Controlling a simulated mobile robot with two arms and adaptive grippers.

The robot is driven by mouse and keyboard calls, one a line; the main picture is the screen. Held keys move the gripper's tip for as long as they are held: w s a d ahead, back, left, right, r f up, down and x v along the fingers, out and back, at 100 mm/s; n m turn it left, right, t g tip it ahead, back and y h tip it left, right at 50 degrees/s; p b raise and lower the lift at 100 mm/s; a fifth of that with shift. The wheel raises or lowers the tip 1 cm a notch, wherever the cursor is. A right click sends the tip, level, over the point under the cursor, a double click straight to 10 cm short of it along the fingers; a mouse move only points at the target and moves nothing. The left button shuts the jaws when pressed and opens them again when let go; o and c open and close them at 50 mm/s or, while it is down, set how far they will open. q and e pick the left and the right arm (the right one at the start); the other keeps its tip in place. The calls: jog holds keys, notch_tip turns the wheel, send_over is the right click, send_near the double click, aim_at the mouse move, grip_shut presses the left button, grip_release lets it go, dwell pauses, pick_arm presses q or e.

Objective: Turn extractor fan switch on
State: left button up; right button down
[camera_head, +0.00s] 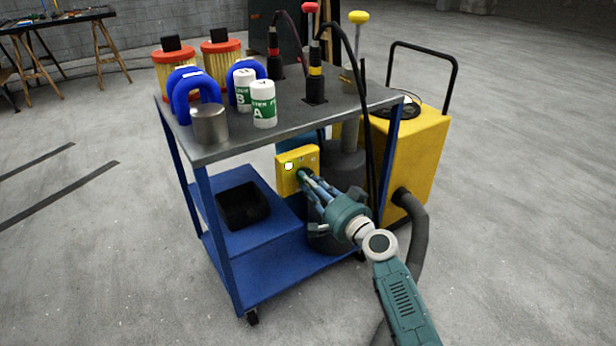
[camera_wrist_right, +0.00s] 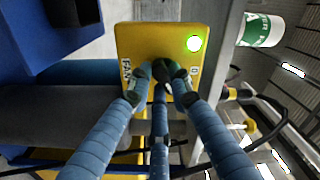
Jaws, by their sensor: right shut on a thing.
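The yellow fan switch box (camera_head: 285,182) is mounted at the side of the blue cart, below its top. In the right wrist view its yellow face (camera_wrist_right: 150,38) carries a "FAN" label and a bright green lamp (camera_wrist_right: 194,43). The lamp looks whitish in the head view (camera_head: 289,166). A dark rotary switch knob (camera_wrist_right: 167,68) sits on the face, partly hidden by my fingers. My right gripper (camera_head: 304,178) reaches the box, and its fingertips (camera_wrist_right: 160,88) are closed around the knob. The knob's exact pointer direction is hidden. My left gripper is not in view.
The cart top (camera_head: 300,118) holds orange-capped filters, blue horseshoe shapes, white-green bottles (camera_head: 264,105) and a metal cup (camera_head: 210,124). A black bin (camera_head: 242,207) is on the lower shelf. A yellow machine (camera_head: 425,150) with a hose (camera_head: 417,230) stands right. Floor is free in front.

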jog(key=c, duration=1.7)
grip_release()
jog(key=shift+s+a+f, duration=0.2)
jog(key=shift+s+a, duration=0.05)
jog(key=shift+a, duration=0.45)
jog(key=shift+o, duration=0.6)
jog(key=shift+a+r, duration=0.1)
jog(key=shift+r, duration=0.05)
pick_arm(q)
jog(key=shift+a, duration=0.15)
pick_arm(e)
jog(key=shift+w, duration=0.1)
jog(key=shift+d, duration=0.2)
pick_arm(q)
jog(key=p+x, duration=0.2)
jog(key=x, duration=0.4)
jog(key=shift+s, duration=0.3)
pick_arm(e)
jog(key=v, duration=0.9)
jog(key=shift+d, duration=0.3)
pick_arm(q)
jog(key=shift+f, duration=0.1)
pick_arm(e)
jog(key=shift+w, duration=0.1)
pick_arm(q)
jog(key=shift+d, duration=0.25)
